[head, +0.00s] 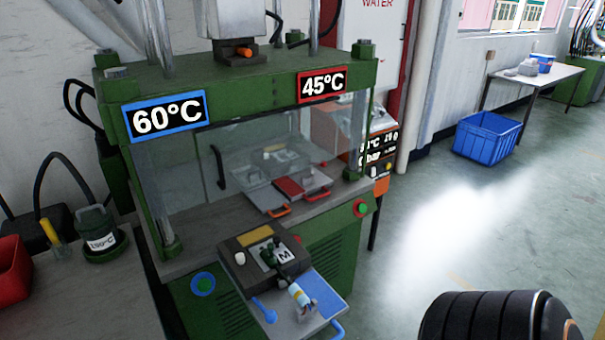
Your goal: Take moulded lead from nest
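A dark nest block (236,247) with a yellow plate sits at the front of the green press. A dark green lead piece (270,255) lies in it, beside a label marked M. A short white-and-blue banded part (299,296) lies in front of it, over a light tray (283,318) with blue handles. Whether this part is joined to the dark piece is too small to tell. Neither of my grippers shows in the head view.
The press's clear guard (195,190) stands behind the nest, with plates and orange handles inside. Signs read 60°C (165,117) and 45°C (322,84). A bench with a green pot (98,236) and red bin (13,270) is left. A blue crate (487,138) stands right.

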